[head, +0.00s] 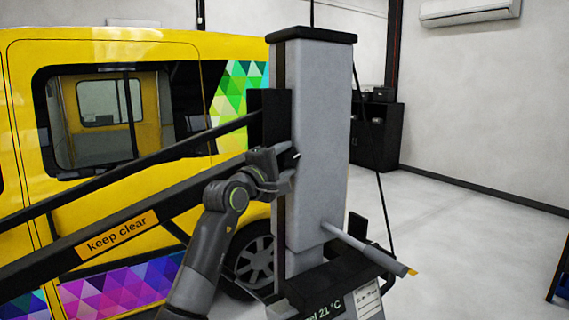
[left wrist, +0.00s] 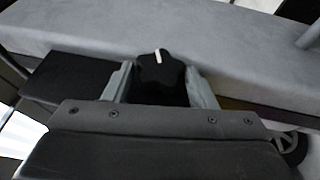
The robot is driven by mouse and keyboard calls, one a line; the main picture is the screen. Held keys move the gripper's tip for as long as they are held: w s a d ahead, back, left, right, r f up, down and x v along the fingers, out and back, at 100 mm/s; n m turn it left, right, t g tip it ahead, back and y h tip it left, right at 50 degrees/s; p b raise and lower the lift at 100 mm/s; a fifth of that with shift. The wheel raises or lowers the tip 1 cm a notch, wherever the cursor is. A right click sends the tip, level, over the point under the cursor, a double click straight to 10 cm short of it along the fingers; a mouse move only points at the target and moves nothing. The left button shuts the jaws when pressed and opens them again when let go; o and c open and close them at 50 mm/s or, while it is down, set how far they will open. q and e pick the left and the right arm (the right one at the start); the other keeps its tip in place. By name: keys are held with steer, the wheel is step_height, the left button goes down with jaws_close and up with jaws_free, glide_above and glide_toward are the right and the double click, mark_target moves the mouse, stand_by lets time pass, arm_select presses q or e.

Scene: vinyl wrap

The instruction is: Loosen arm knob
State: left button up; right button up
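The black arm knob (left wrist: 160,74) is lobed and has a white mark near its top. In the left wrist view it sits between the two grey fingers of my left gripper (left wrist: 160,85), which fit closely against its left and right sides. In the head view my left gripper (head: 288,164) is at the grey column (head: 321,150), by the black carriage that bears the long arms. The knob is hidden behind the gripper there. My right gripper is not in view.
Long black arms (head: 150,162) with a "keep clear" label (head: 117,234) run left from the column, in front of the yellow van (head: 100,45). A grey handle (head: 370,250) sticks out low on the right. The floor at right is clear before a dark cabinet (head: 378,140).

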arm_select(q)
steer(key=o, duration=0.3)
steer(key=shift+s+a+f+b, duration=0.15)
steer(key=shift+s+a+b, duration=0.15)
steer(key=shift+s, duration=0.1)
steer(key=b+v, duration=0.5)
steer(key=v, duration=1.1)
steer(key=shift+s, duration=0.2)
steer(key=shift+a, duration=0.15)
